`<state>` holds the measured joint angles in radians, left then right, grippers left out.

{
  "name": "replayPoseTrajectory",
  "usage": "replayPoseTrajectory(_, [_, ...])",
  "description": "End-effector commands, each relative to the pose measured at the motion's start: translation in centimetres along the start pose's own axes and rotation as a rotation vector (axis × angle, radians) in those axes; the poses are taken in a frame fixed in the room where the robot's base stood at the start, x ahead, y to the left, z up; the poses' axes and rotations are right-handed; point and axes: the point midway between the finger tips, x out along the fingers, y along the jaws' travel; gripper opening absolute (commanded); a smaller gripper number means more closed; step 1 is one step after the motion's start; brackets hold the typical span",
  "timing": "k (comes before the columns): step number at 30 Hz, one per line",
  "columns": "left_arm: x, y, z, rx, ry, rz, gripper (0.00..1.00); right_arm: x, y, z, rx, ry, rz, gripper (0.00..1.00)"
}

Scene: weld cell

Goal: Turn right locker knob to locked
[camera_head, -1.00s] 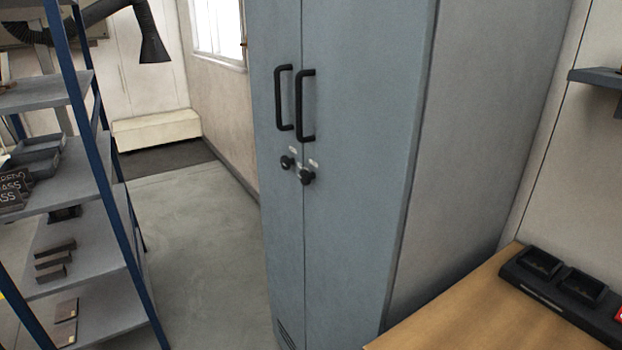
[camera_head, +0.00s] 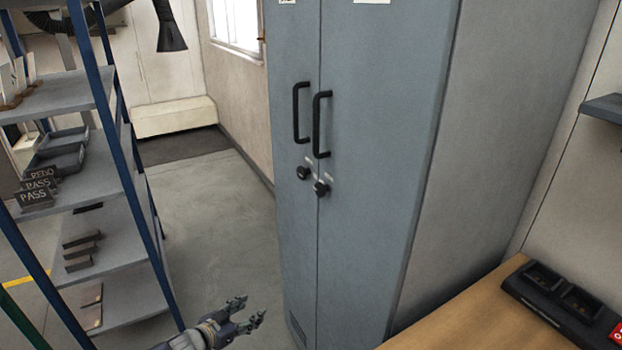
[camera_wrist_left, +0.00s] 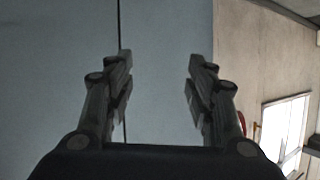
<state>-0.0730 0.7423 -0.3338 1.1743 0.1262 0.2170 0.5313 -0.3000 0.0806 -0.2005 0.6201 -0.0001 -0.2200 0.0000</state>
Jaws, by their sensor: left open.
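The grey-blue locker (camera_head: 375,160) stands with both doors shut. The right locker knob (camera_head: 321,189) is a black knob on the right door, below the right black handle (camera_head: 321,125). A second black knob (camera_head: 303,173) sits on the left door. Small pale labels are beside the knobs, too small to read. My left gripper (camera_head: 250,312) is open and empty, low in front of the locker's left side, apart from it and well below the knobs. In the left wrist view the open fingers (camera_wrist_left: 158,75) face the locker's surface; no knob shows between them. My right gripper is not in view.
A blue-post shelf (camera_head: 125,205) with trays, signs and blocks stands at the left. A wooden bench (camera_head: 440,338) with a black charger-like unit (camera_head: 560,300) is at the lower right. The floor (camera_head: 215,220) between shelf and locker is clear.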

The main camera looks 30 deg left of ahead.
Motion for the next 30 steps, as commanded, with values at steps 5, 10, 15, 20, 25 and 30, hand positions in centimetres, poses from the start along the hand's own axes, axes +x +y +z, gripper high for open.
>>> replayPoseTrajectory(5, [-2.9, -0.7, -20.9, 0.017, 0.269, 0.190, 0.50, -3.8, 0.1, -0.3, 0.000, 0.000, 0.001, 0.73])
replayPoseTrajectory(10, [-7.0, 1.7, -32.0, 0.014, 0.390, 0.371, 0.50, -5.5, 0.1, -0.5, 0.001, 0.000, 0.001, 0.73])
replayPoseTrajectory(15, [-8.9, 3.1, -35.6, 0.008, 0.423, 0.453, 0.50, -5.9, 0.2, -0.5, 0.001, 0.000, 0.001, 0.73])
replayPoseTrajectory(20, [-8.5, 3.5, -36.3, 0.004, 0.429, 0.459, 0.50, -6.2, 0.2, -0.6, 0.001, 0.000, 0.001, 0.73])
replayPoseTrajectory(25, [-7.0, 4.3, -37.3, 0.005, 0.431, 0.458, 0.50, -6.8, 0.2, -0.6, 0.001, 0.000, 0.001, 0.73])
replayPoseTrajectory(30, [-4.8, 5.5, -38.5, 0.005, 0.432, 0.457, 0.50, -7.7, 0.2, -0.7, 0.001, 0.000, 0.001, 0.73])
